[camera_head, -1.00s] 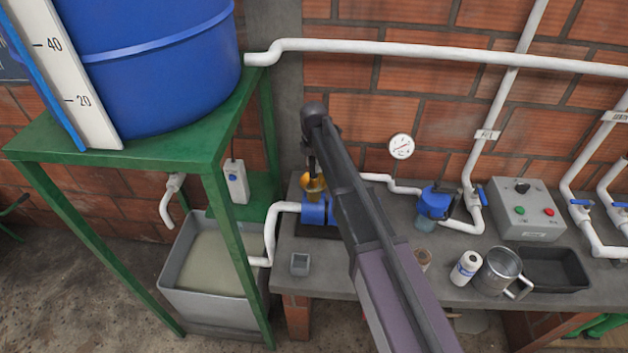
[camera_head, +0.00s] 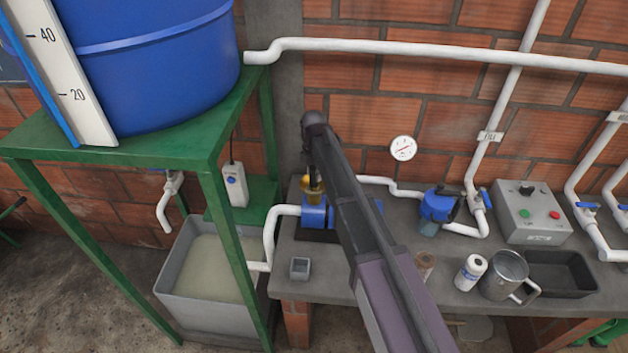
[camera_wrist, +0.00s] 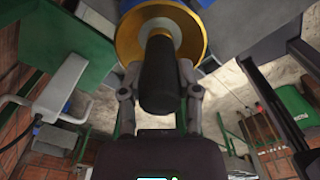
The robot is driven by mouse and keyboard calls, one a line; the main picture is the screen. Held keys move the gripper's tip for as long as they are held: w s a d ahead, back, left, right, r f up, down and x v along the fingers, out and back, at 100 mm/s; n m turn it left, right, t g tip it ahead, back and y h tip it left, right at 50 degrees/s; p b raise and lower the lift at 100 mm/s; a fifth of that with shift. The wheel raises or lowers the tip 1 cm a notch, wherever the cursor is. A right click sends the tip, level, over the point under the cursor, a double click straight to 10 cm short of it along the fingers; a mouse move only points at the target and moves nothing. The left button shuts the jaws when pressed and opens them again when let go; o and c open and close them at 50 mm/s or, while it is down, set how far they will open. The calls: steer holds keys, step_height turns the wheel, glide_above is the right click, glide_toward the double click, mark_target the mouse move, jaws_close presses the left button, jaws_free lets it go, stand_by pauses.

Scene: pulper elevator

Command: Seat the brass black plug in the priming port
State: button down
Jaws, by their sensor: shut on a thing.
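In the wrist view my gripper (camera_wrist: 160,90) is shut on the plug (camera_wrist: 159,75), gripping its black handle from both sides. A round brass funnel (camera_wrist: 127,44) lies right behind the plug's far end. I cannot tell whether the plug is in the opening or just in front of it. In the head view the brass funnel (camera_head: 312,184) stands on top of the blue pump (camera_head: 313,211) on the bench, and my gripper (camera_head: 312,172) is over it, mostly hidden by my own arm. The priming port itself is not clearly visible.
A blue tank stands on a green frame (camera_head: 160,152) at left, above a grey basin (camera_head: 178,290). On the bench (camera_head: 345,280) are a small grey cup (camera_head: 299,268), a white bottle (camera_head: 470,272), a metal mug (camera_head: 506,276) and a black tray (camera_head: 582,270). White pipes run behind.

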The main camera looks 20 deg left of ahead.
steer(key=shift+f+b, duration=0.45)
steer(key=shift+f, duration=0.25)
steer(key=shift+f, duration=0.1)
steer(key=shift+c, duration=1.6)
jaws_free()
step_height(320, 180, up, 12)
steer(key=p, duration=1.2)
